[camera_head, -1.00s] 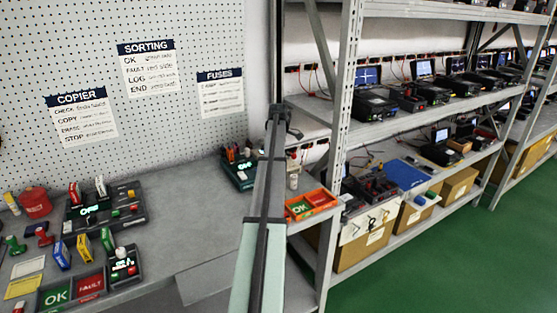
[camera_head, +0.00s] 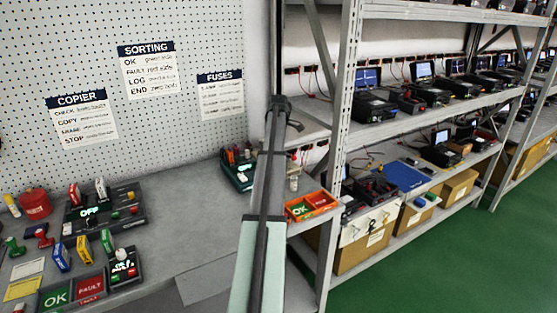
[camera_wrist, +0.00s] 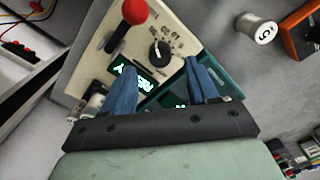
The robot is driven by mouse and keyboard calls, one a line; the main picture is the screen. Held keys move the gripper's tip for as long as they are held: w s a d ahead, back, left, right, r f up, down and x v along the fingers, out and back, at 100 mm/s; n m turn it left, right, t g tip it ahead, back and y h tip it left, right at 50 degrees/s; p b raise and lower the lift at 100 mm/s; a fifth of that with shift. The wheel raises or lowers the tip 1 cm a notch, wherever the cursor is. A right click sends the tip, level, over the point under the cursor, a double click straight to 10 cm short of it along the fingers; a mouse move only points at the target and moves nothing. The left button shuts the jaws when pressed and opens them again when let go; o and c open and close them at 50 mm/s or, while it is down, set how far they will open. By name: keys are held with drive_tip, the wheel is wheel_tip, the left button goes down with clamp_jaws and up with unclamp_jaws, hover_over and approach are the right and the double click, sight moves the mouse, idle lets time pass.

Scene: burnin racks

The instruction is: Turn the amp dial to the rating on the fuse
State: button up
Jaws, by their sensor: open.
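In the wrist view a beige panel holds a black amp dial (camera_wrist: 160,52) with a white pointer mark and numbers around it. The pointer aims towards the panel's top edge in the picture; the exact number is too small to tell. A lit display (camera_wrist: 131,77) sits below the dial. My gripper (camera_wrist: 160,66) is open, its two blue fingers apart on either side below the dial, with nothing between them. A white cylinder (camera_wrist: 262,32), likely the fuse, has a sideways mark resembling 5. In the head view my arm hides the dial and gripper; a white cylinder (camera_head: 293,182) stands beside it.
A red-knobbed lever (camera_wrist: 134,12) rises from the panel close to the dial. An orange tray (camera_head: 325,209) lies right of my arm. A teal holder (camera_head: 240,179) stands just left of it. A copier unit (camera_head: 108,216) is farther left, with clear bench between.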

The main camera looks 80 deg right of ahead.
wheel_tip(320, 180, up, 10)
drive_tip(key=shift+f, duration=0.15)
drive_tip(key=shift+w, duration=0.15)
idle(0.6)
